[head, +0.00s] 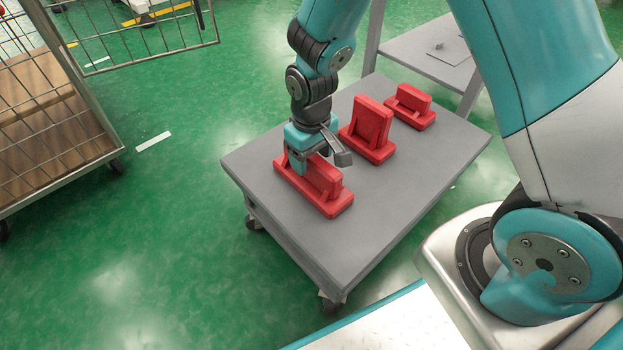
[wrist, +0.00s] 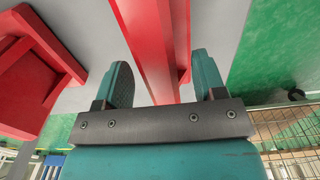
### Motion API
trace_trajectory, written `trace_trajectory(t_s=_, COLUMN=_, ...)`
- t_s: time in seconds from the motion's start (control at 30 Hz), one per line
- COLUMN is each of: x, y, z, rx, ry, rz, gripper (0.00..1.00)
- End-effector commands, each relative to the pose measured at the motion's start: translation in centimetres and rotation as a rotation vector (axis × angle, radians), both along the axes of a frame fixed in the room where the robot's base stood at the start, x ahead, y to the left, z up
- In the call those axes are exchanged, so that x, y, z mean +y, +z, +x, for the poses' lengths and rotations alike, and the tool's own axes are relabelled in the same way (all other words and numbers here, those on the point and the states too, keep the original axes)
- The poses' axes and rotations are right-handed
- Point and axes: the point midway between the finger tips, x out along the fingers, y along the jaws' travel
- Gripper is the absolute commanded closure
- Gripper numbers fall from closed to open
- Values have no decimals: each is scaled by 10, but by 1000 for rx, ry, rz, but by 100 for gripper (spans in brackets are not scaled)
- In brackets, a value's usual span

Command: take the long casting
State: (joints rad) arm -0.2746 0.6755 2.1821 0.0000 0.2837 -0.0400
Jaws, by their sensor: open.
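Three red castings sit on a grey cart top in the head view. The long casting (head: 331,195) is the nearest, at the left, with a wide base and a long upright wall. My gripper (head: 320,161) is over its far-left part, with fingers on either side of the upright wall. In the wrist view the long casting (wrist: 155,40) runs between my two open fingers (wrist: 165,82), and I see a gap beside it. The tall casting (head: 370,125) stands in the middle and the small casting (head: 411,106) is behind it to the right.
The grey cart top (head: 385,215) has free room at its front right. A wire cage trolley (head: 60,150) with brown boxes (head: 35,85) stands at the left. A grey side table (head: 425,50) is behind the cart. Green floor lies around.

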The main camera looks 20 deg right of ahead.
Motion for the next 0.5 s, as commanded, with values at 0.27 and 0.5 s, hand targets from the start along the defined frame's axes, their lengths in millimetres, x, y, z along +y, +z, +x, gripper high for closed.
trace_trajectory(t_s=0.27, x=0, y=-22, z=0, rx=0, ry=0, rz=0, gripper=36)
trace_trajectory(t_s=0.5, x=0, y=-22, z=0, rx=0, ry=0, rz=0, gripper=71)
